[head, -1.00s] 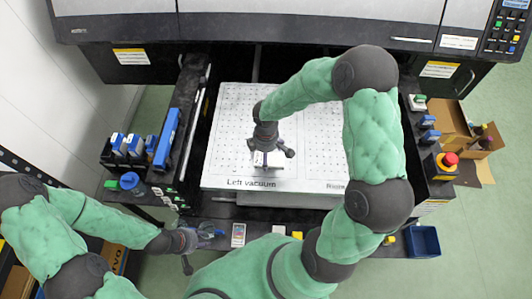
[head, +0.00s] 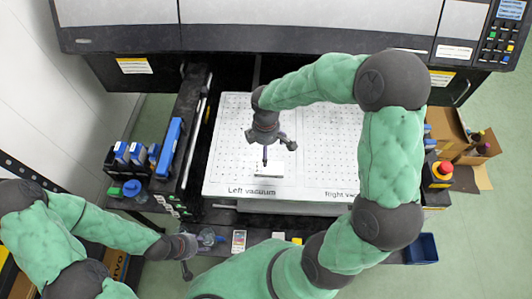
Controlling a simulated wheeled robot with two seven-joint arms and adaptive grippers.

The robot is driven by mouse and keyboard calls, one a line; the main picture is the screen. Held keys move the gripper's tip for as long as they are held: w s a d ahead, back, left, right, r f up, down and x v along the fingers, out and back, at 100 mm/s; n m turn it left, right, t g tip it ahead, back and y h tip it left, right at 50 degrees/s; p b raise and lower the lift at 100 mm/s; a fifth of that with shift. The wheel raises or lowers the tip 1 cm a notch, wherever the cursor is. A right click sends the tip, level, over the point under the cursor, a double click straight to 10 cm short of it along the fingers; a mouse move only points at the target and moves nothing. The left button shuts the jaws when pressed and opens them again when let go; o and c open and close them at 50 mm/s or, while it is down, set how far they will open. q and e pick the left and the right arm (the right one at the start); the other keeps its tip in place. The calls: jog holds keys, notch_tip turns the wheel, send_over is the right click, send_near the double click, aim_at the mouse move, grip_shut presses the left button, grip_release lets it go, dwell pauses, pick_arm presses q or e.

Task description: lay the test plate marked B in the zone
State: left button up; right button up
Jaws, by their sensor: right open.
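A small pale plate (head: 273,171) lies on the white perforated bed (head: 230,150), in the part labelled "Left vacuum", near its front edge. My left gripper (head: 194,256) is low at the front left, beside a clear and blue item (head: 208,238). I cannot tell whether it holds that item.
Blue-and-white bottles (head: 122,152) and a long blue box (head: 168,146) stand on the left shelf. A red button (head: 444,168), a cardboard box (head: 470,150) and a blue bin (head: 421,248) are at the right. Small cards lie on the front ledge. The bed is otherwise clear.

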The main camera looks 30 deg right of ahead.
notch_tip(320, 180, up, 2)
jog(key=shift+r, duration=0.15)
